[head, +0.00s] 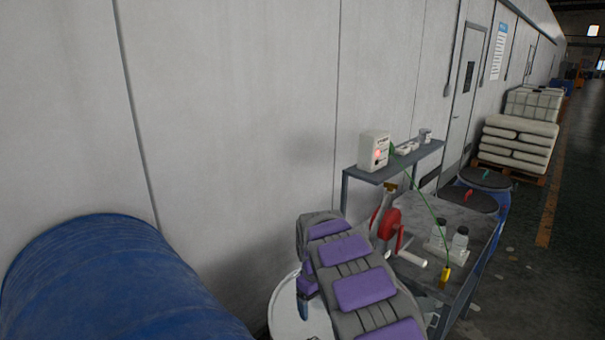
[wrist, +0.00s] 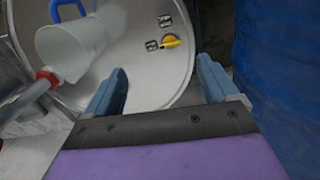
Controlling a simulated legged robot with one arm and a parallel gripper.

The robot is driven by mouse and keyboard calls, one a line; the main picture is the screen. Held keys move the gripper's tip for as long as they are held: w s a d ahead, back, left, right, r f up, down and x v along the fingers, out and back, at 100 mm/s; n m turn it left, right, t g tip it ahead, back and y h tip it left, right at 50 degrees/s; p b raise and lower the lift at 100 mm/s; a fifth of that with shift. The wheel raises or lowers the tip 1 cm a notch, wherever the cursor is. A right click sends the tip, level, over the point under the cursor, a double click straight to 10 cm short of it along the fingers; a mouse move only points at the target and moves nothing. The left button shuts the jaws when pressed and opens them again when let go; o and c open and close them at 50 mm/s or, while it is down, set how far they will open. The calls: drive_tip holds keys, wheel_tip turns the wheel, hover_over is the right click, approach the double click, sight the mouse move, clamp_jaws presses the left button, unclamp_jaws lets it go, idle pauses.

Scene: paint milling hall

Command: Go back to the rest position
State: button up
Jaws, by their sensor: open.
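My gripper (wrist: 160,78) is open in the wrist view, its two blue-grey fingers apart with nothing between them. Beyond them is the round pale top of a drum (wrist: 145,80). A translucent jug (wrist: 75,45) with a blue handle is on the drum top, left of the fingers. A yellow tap-like part (wrist: 172,41) also shows on the drum top. In the head view my purple-padded arm reaches down over the white drum (head: 287,312). One blue-grey finger shows there; the other is hidden.

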drive_tip(key=s+d+r+m+b, duration=0.1)
drive_tip(key=s+d+r+m, duration=0.15)
drive_tip(key=s, duration=0.45)
drive_tip(key=s+d+r+m+b, duration=0.1)
drive_tip(key=s+d+r, duration=0.3)
drive_tip(key=s, duration=0.4)
drive_tip(key=s+d+r+m+b, duration=0.1)
drive_tip(key=s+d+r+m, duration=0.2)
drive_tip(key=s, duration=0.4)
drive_tip(key=s+f+m+g+b, duration=0.1)
drive_tip(key=s+f+b, duration=0.2)
drive_tip(key=s, duration=2.2)
drive_tip(key=shift+s+d+f+g+y, duration=0.3)
drive_tip(key=shift+d+g, duration=0.1)
drive_tip(key=shift+d, duration=0.05)
